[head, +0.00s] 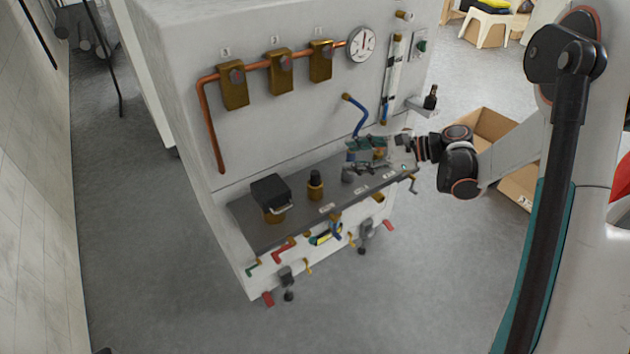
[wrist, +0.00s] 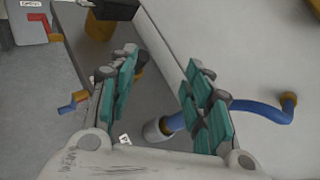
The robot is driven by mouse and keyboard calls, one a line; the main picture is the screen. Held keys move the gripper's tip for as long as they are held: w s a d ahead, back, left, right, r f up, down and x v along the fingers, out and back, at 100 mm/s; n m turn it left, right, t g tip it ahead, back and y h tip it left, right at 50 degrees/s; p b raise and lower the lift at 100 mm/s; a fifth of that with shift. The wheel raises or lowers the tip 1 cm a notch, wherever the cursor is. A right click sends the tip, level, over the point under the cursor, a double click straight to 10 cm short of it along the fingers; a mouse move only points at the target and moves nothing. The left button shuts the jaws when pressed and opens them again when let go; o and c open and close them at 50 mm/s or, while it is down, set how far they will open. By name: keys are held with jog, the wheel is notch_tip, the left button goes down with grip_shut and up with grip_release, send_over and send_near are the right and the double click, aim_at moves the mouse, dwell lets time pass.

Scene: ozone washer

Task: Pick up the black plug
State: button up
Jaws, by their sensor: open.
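A black plug (head: 316,177) stands upright in a brass socket (head: 315,190) on the dark ledge of the washer panel. In the wrist view, a dark piece that looks like this plug (wrist: 142,62) shows partly behind the left finger, so most of it is hidden. My gripper (head: 352,157) is over the ledge, right of the plug and apart from it. Its teal-padded fingers are spread with nothing held between them; the gripper also shows in the wrist view (wrist: 162,62).
A black box with a handle (head: 270,192) sits left of the plug. A blue bent pipe (head: 358,116) rises close behind my gripper. Several coloured valves line the front edge. A small dark bottle-shaped item (head: 431,97) stands on a side shelf. A cardboard box (head: 484,130) is on the floor.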

notch_tip(320, 180, down, 9)
jog(key=d+m+y, duration=0.3)
jog(key=y, duration=0.1)
jog(key=b, duration=0.2)
send_near(314, 176)
jog(key=shift+g, duration=0.3)
jog(key=w+a, duration=0.1)
jog(key=w+a+f, duration=0.1)
jog(key=a, duration=0.1)
jog(key=w+a+f, duration=0.1)
jog(key=shift+w+a+f, duration=0.1)
jog(key=shift+w+a, duration=0.05)
jog(key=shift+w+a+r+b, duration=0.15)
jog(key=shift+a+b, duration=0.55)
jog(key=shift+a, duration=0.65)
jog(key=shift+a+r+b, duration=0.15)
jog(key=shift+a+b, duration=0.55)
jog(key=shift+a, duration=0.65)
jog(key=shift+r, duration=0.1)
jog(key=c, duration=1.1)
